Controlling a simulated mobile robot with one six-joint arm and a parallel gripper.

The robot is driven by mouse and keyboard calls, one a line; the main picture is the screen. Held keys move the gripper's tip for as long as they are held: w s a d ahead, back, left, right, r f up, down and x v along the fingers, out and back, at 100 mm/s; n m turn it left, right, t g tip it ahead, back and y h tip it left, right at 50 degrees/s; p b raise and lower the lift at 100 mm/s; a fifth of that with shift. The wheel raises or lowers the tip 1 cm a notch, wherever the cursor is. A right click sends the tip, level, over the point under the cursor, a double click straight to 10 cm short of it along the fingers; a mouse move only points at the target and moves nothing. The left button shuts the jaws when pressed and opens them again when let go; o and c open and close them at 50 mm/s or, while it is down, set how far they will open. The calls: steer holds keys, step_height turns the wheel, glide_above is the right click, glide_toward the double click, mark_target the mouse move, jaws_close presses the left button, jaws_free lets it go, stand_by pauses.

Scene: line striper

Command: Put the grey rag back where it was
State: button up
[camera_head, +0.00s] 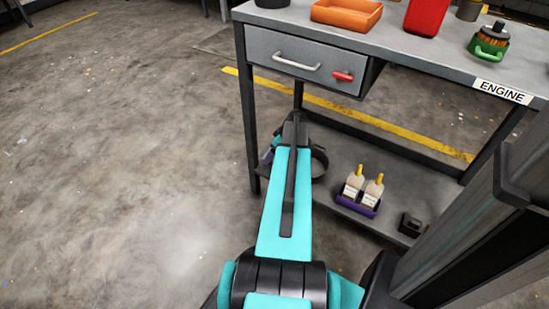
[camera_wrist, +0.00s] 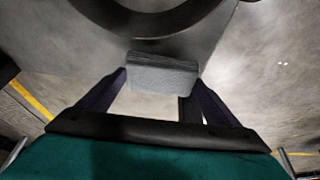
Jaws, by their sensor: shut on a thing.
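The grey rag (camera_wrist: 163,73) shows in the wrist view as a small, folded, ribbed block. My gripper (camera_wrist: 160,80) is shut on it, with one dark finger at each side. The rag is in front of a grey surface; I cannot tell whether it touches it. In the head view my arm hides the rag and most of the gripper, beside the left end of the bench's lower shelf (camera_head: 345,205).
A black ring-shaped thing (camera_wrist: 150,22) lies close beyond the rag. Two bottles in a purple holder (camera_head: 357,203) and a small black item (camera_head: 411,224) are on the lower shelf. Above are a drawer (camera_head: 300,62) and the ENGINE-labelled worktop (camera_head: 430,52). Floor at left is clear.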

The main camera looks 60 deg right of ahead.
steer(key=shift+f+b, duration=0.35)
steer(key=shift+f, duration=1.1)
steer(key=shift+a+f, duration=0.1)
steer(key=o, duration=1)
steer(key=p+v, duration=0.4)
steer(key=v, duration=0.8)
